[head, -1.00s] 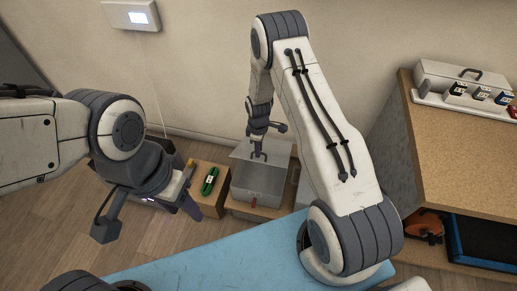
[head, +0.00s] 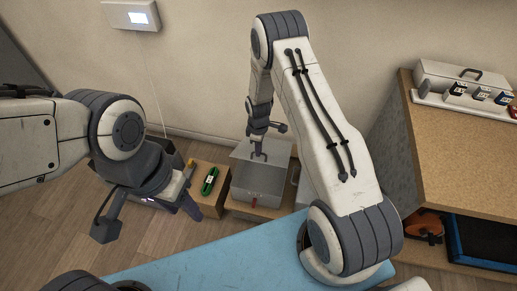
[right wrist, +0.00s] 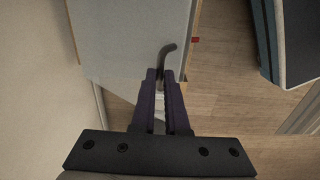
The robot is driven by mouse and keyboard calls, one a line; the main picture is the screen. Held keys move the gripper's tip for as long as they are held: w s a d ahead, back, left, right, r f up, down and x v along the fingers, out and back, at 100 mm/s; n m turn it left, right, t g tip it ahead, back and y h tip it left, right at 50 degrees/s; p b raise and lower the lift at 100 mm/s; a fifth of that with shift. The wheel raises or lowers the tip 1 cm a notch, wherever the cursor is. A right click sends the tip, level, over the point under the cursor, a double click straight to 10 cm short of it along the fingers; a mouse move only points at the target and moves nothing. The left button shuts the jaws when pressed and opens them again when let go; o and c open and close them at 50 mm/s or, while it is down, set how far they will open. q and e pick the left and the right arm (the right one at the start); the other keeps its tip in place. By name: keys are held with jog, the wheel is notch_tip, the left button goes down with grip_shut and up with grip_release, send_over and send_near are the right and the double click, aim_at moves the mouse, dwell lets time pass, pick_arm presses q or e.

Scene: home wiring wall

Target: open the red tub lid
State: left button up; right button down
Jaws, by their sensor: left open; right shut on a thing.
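A grey tub (head: 258,187) with a small red tag (head: 254,202) on its front sits low by the wall in the head view. A grey panel, which looks like its lid (head: 281,151), shows at its top; its exact tilt is hard to tell. My right gripper (head: 259,155) is at this panel. In the right wrist view, the right gripper (right wrist: 163,75) is shut on a dark bent handle (right wrist: 168,48) at the edge of the grey panel (right wrist: 125,35). My left gripper (head: 150,208) is open and empty, well left of the tub.
A wooden box (head: 207,172) with a green item (head: 210,181) stands left of the tub. A wooden shelf unit (head: 470,135) is at the right, holding a white case (head: 460,78). A blue surface (head: 215,255) lies in the foreground. Bare floor shows at left.

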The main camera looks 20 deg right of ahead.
dwell(0.6)
jog(key=shift+w+d+r+p, duration=0.15)
jog(key=shift+d+r+p, duration=0.05)
jog(key=shift+r+p, duration=0.2)
jog(key=shift+w+d, duration=0.1)
jog(key=shift+w, duration=0.05)
jog(key=c, duration=0.9)
grip_release()
notch_tip(320, 180, up, 10)
jog(key=shift+r+p, duration=0.25)
jog(key=shift+p, duration=0.25)
